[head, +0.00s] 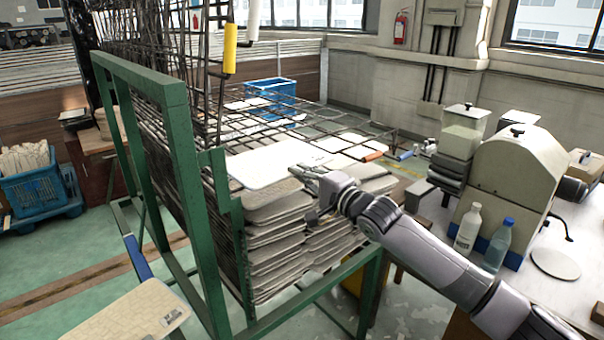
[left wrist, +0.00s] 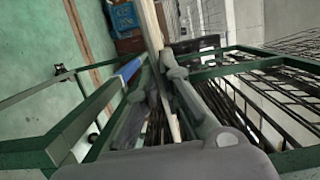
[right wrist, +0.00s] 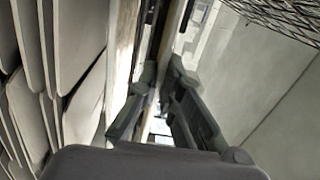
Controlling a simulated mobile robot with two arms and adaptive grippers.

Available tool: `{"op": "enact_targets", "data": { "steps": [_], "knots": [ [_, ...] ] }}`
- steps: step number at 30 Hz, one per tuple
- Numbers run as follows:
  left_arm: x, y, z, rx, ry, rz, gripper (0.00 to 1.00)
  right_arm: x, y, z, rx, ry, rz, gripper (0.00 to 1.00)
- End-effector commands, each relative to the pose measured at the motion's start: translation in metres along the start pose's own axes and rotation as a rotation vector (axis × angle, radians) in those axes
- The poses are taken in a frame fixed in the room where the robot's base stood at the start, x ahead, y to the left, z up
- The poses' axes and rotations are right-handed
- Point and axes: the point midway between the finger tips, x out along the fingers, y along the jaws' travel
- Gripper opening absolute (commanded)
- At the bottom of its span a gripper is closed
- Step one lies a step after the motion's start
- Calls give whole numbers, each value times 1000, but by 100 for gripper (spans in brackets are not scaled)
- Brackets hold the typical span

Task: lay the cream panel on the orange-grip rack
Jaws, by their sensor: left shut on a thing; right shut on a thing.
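A cream panel (head: 128,312) with a small label shows at the lower left of the head view. My left gripper is outside the head view; in the left wrist view it (left wrist: 162,68) is shut on a thin panel edge (left wrist: 152,28), seemingly this panel. My right gripper (head: 308,180) is shut on the near right edge of a whiter panel (head: 268,165), above the stacked panels; its edge also shows in the right wrist view (right wrist: 172,40). The orange grip (head: 373,156) sits at the front edge of a lowered wire rack (head: 335,128). A pale panel (head: 352,140) shows by that rack.
A green frame (head: 180,150) holds stacks of grey panels (head: 275,245). Raised wire racks carry a yellow grip (head: 230,48) and a white grip (head: 253,20). A blue grip (head: 406,155) is right of the orange one. A bench (head: 575,250) with bottles and a machine stands right.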

Motion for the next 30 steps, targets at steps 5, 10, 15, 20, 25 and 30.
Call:
{"op": "enact_targets", "data": {
  "steps": [5,10,15,20,25,30],
  "knots": [
    [0,0,0,0,0,-1,0,0,0,0,0,0,-2,0],
    [0,0,0,0,0,-1,0,0,0,0,0,0,-2,0],
    [0,0,0,0,0,-1,0,0,0,0,0,0,-2,15],
    [0,0,0,0,0,-1,0,0,0,0,0,0,-1,26],
    [0,0,0,0,0,-1,0,0,0,0,-1,0,-1,30],
    [0,0,0,0,0,-1,0,0,1,0,0,0,1,30]
  ]
}}
